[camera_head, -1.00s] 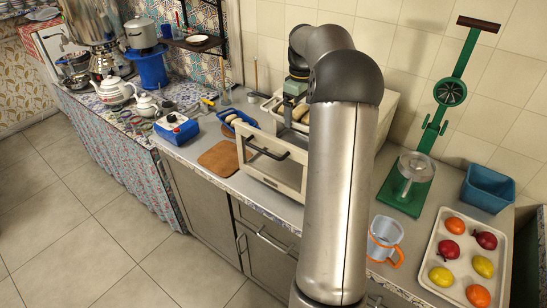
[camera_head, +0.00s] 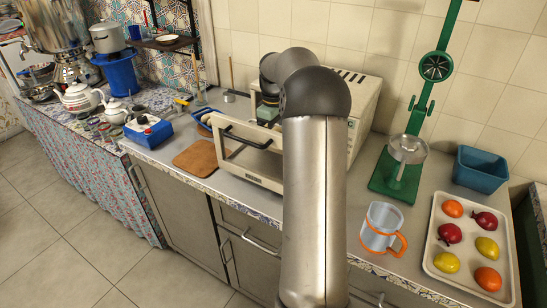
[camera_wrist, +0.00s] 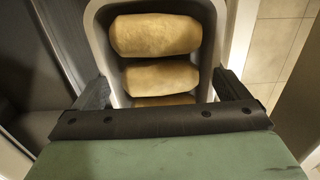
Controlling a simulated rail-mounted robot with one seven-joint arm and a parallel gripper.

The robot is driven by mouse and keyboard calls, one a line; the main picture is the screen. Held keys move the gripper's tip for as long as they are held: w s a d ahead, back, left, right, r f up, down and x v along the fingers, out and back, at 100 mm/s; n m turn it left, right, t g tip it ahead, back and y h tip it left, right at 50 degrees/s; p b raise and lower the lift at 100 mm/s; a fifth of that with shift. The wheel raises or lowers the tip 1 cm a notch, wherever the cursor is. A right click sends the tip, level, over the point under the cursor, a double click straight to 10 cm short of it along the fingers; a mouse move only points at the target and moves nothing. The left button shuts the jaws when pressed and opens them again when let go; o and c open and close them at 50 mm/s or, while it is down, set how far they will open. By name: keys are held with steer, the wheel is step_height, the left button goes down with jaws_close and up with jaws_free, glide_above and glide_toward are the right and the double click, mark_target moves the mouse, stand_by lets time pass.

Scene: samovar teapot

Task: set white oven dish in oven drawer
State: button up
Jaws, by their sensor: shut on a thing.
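The white oven dish (camera_wrist: 97,43) shows in the wrist view with several bread loaves (camera_wrist: 156,35) in it. My gripper (camera_wrist: 162,88) has one finger on each side of the dish and is shut on it across its width. In the head view my gripper's green hand (camera_head: 267,113) is just behind the front of the pulled-out oven drawer (camera_head: 246,164). The dish is hidden there by the drawer front and my arm. In the wrist view a pale panel edge runs close along the dish's right side. I cannot tell whether the dish touches the drawer bottom.
The oven body (camera_head: 352,95) stands against the wall behind. A jug (camera_head: 380,228), green juicer (camera_head: 400,180), blue bin (camera_head: 480,169) and fruit tray (camera_head: 467,269) stand right.

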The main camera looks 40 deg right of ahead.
steer(key=shift+f, duration=3.4)
steer(key=shift+f, duration=0.2)
steer(key=o, duration=0.9)
steer(key=shift+c, duration=0.2)
step_height(320, 180, up, 12)
steer(key=shift+r, duration=0.2)
